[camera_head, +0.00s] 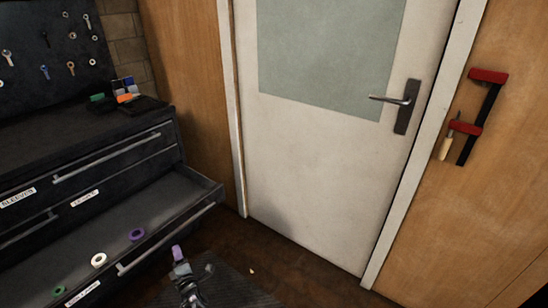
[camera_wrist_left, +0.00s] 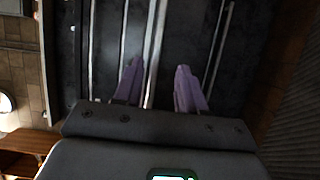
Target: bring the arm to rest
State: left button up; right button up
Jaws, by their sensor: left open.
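My left gripper (camera_head: 177,250) shows at the bottom of the head view, to the right of the open drawer's front edge. Its purple fingertips point up in the picture. In the left wrist view the two purple fingers (camera_wrist_left: 158,68) stand apart with nothing between them, so it is open and empty. Behind them are dark drawer fronts with long pale handles. My right gripper is not in view.
A dark tool cabinet (camera_head: 90,155) stands at left. Its open lower drawer (camera_head: 200,185) holds a green ring (camera_head: 58,291), a white ring (camera_head: 98,260) and a purple ring (camera_head: 137,234). A closed white door (camera_head: 310,160) is behind. A red clamp (camera_head: 488,76) hangs at right.

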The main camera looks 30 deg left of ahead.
pick_arm(q)
jog(key=s+a+r+m+p, duration=0.1)
jog(key=s+m+p, duration=0.2)
jog(key=s+p, duration=0.3)
jog(key=s+d+r+m+t+h+p, duration=0.1)
jog(key=d+r+m+t+h+p, duration=0.2)
jog(key=r, duration=0.4)
jog(key=s+d+r+m+t+h+p, duration=0.1)
jog(key=d+r+m+t+h+p, duration=0.1)
jog(key=r+m+p, duration=0.3)
jog(key=s+d+r+m+g+h+p, duration=0.1)
jog(key=d+r+m+h, duration=0.25)
jog(key=d, duration=0.45)
jog(key=d+r+m+g+h+p, duration=0.1)
jog(key=d+r+m+h+p, duration=0.2)
jog(key=d, duration=0.5)
jog(key=s+d+r+m+g+h, duration=0.1)
jog(key=d+r+m+h, duration=0.15)
jog(key=d+m, duration=0.35)
jog(key=s+d+r+m+g+h, duration=0.2)
jog(key=s+d+r+m+g, duration=0.2)
jog(key=s+d+m+g, duration=0.6)
notch_tip(320, 180, up, 38)
jog(key=s+d+n+t+p, duration=0.1)
jog(key=s+t+p, duration=0.1)
jog(key=p, duration=3.6)
jog(key=shift+s+d+f+t+p, duration=0.15)
jog(key=shift+d+t+p, duration=0.2)
jog(key=shift+t+p, duration=0.05)
jog(key=shift+n, duration=0.25)
